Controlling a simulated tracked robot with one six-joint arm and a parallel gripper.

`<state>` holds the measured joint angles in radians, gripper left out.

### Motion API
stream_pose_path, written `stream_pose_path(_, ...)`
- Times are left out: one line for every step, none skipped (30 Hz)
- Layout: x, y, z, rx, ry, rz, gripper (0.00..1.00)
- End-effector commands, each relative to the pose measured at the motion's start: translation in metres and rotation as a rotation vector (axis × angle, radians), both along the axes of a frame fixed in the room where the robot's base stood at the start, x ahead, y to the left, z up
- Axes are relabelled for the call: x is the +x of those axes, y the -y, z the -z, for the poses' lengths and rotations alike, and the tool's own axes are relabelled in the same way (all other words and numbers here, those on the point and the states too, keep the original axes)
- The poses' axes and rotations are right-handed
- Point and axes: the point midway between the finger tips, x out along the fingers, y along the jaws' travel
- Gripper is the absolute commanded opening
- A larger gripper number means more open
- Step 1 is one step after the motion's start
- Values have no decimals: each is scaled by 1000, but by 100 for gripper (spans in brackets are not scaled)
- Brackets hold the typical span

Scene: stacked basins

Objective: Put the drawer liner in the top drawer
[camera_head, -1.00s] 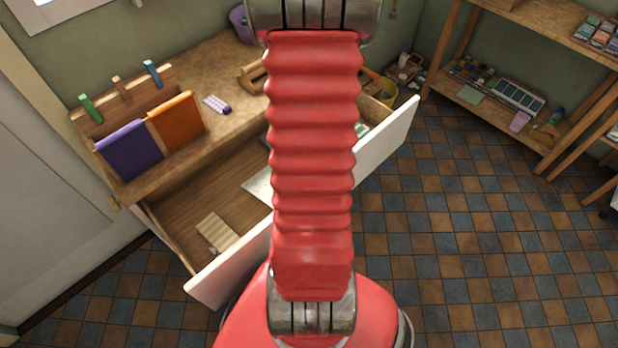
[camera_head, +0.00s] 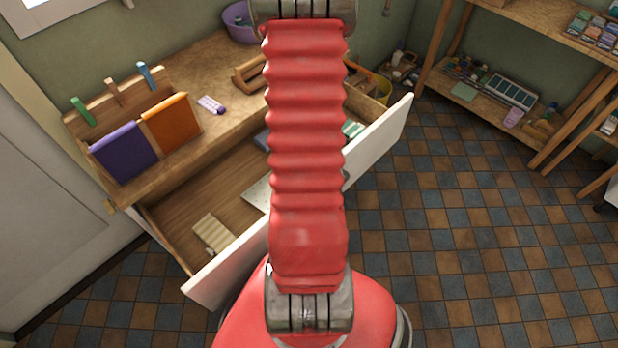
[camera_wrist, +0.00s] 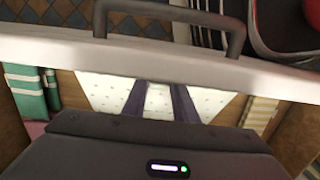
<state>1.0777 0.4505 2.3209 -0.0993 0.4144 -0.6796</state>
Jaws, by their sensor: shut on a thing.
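The white, dotted drawer liner (camera_head: 257,194) shows in the open top drawer (camera_head: 382,144), partly hidden behind my arm in the head view. In the wrist view the liner (camera_wrist: 105,90) spreads on both sides of my fingers, between the side walls and behind the pale drawer front. My gripper (camera_wrist: 160,92) is over the drawer, its two dark fingers shut on the liner. The fingertips are hard to make out against it, and I cannot tell whether the liner lies flat on the drawer floor. The head view hides my gripper behind the red arm.
A cream striped item (camera_head: 213,234) lies at the drawer's left end, and green striped cloth (camera_wrist: 26,92) at the other end. The drawer front's grey handle (camera_wrist: 170,20) stands out. The wooden desk (camera_head: 200,75) holds purple and orange folders. The tiled floor right is clear.

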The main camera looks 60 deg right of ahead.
Motion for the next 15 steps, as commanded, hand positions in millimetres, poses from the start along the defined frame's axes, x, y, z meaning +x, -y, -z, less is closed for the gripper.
stream_pose_path(0, 0, 2, 0, 1, 0, 4)
stream_pose_path(0, 0, 2, -1, 1, 0, 4)
stream_pose_path(0, 0, 2, -2, 2, 0, 4)
stream_pose_path(0, 1, 2, -2, 2, 0, 4)
stream_pose_path(0, 0, 2, -2, 2, 0, 4)
stream_pose_path(0, 0, 2, -2, 2, 0, 4)
stream_pose_path(0, 0, 2, -1, 1, 0, 4)
stream_pose_path(0, 0, 2, -1, 1, 0, 4)
stream_pose_path(0, 0, 2, -1, 1, 0, 4)
stream_pose_path(0, 0, 3, -1, 1, 0, 4)
stream_pose_path(0, 0, 3, -1, 1, 0, 4)
stream_pose_path(0, 0, 3, -1, 1, 0, 29)
stream_pose_path(0, 0, 3, -1, 1, 0, 31)
stream_pose_path(0, 0, 3, -1, 1, 0, 33)
stream_pose_path(0, 0, 3, -1, 1, 0, 36)
